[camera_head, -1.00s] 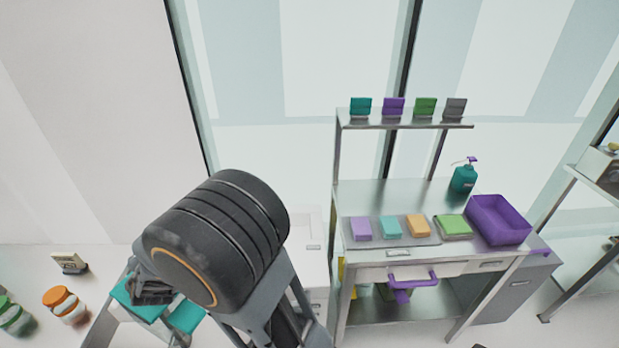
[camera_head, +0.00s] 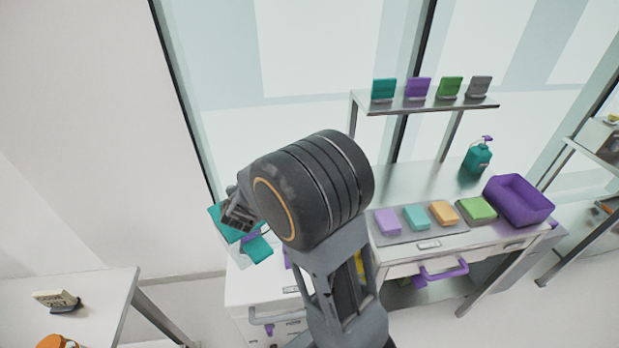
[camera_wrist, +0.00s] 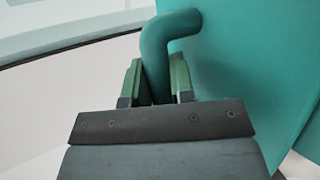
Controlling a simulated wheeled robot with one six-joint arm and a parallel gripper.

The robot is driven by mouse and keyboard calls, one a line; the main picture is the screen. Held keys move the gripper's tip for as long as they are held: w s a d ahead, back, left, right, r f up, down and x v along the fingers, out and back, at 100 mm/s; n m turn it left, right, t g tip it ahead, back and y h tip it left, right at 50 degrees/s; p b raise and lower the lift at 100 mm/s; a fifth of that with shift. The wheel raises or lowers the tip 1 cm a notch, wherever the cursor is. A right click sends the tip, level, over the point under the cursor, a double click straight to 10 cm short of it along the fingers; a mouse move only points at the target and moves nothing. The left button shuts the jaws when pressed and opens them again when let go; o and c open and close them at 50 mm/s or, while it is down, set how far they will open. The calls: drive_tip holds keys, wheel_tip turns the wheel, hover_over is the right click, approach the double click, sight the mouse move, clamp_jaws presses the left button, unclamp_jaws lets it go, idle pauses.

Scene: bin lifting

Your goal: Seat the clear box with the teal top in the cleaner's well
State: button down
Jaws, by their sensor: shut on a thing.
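My gripper (camera_head: 238,214) is at the end of my raised arm, left of the picture's middle in the head view. In the wrist view, its green-padded fingers (camera_wrist: 157,85) are shut on a bent teal handle rising from a large teal panel. I take this as the teal top (camera_wrist: 225,75) of the clear box. The held box appears above or in front of a white cabinet. I cannot identify the cleaner or its well.
The white cabinet (camera_head: 253,292) stands beside the steel bench (camera_head: 411,172). Coloured blocks, a purple bin (camera_head: 519,200) and a teal pump bottle (camera_head: 477,158) are on the bench. A white table (camera_head: 95,290) is at lower left, with bare floor between it and the cabinet.

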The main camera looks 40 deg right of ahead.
drive_tip(key=w+d+f+m+g+h+b, duration=0.1)
drive_tip(key=w+d+f+m+h+b, duration=0.2)
drive_tip(key=d, duration=0.6)
drive_tip(key=w+d+f+m+g+b, duration=0.1)
drive_tip(key=w+d+f+g, duration=0.1)
drive_tip(key=d+f, duration=0.5)
drive_tip(key=w+d+f+m+g+h+b, duration=0.1)
drive_tip(key=w+d+f+m+h+b, duration=0.15)
drive_tip(key=d, duration=0.85)
wheel_tip(320, 180, down, 13)
drive_tip(key=b, duration=1.4)
drive_tip(key=shift+a+y, duration=0.15)
drive_tip(key=shift+y, duration=0.2)
drive_tip(key=shift+n+b, duration=0.25)
drive_tip(key=shift+b, duration=0.3)
drive_tip(key=shift+f+b, duration=0.4)
drive_tip(key=shift+b, duration=0.75)
drive_tip(key=c, duration=0.9)
unclamp_jaws()
